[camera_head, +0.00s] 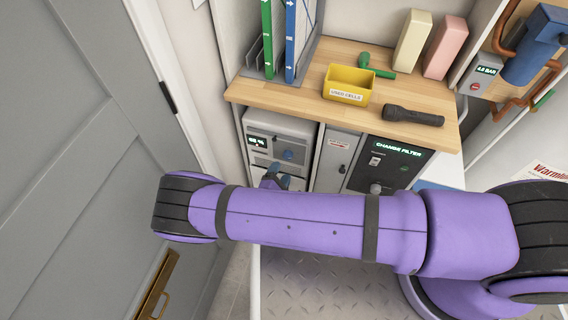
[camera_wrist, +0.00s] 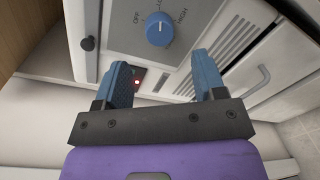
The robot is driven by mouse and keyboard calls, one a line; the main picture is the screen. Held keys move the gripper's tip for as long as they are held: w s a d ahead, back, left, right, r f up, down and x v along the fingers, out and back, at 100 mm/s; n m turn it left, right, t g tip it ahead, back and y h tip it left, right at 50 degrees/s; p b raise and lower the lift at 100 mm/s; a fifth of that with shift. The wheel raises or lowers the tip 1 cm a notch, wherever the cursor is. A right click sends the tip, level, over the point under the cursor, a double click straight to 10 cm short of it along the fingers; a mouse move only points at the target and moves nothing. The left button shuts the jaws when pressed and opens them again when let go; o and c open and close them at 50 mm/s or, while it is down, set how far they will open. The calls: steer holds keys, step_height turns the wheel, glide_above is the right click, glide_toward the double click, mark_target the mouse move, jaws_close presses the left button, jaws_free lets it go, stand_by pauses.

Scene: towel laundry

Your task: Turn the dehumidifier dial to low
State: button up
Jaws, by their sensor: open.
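The dehumidifier (camera_head: 258,126) is a white unit under the wooden counter, with a lit display and a blue dial (camera_head: 288,155). In the wrist view the round blue dial (camera_wrist: 160,29) shows at top centre with a small white mark. OFF is printed to its left and HIGH to its right; other lettering is too small to read surely. My gripper (camera_wrist: 162,75) is open, its two blue fingers apart and empty, with the dial beyond the fingertips and not between them. In the head view my gripper (camera_head: 271,176) is partly hidden behind my purple arm, just below the dial.
A red light (camera_wrist: 137,82) and a vent grille (camera_wrist: 228,48) are on the unit's front. The counter (camera_head: 300,95) overhangs above, holding a yellow bin (camera_head: 348,84) and a flashlight (camera_head: 412,116). A grey door (camera_head: 90,150) is at left.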

steer(key=shift+v, duration=2.2)
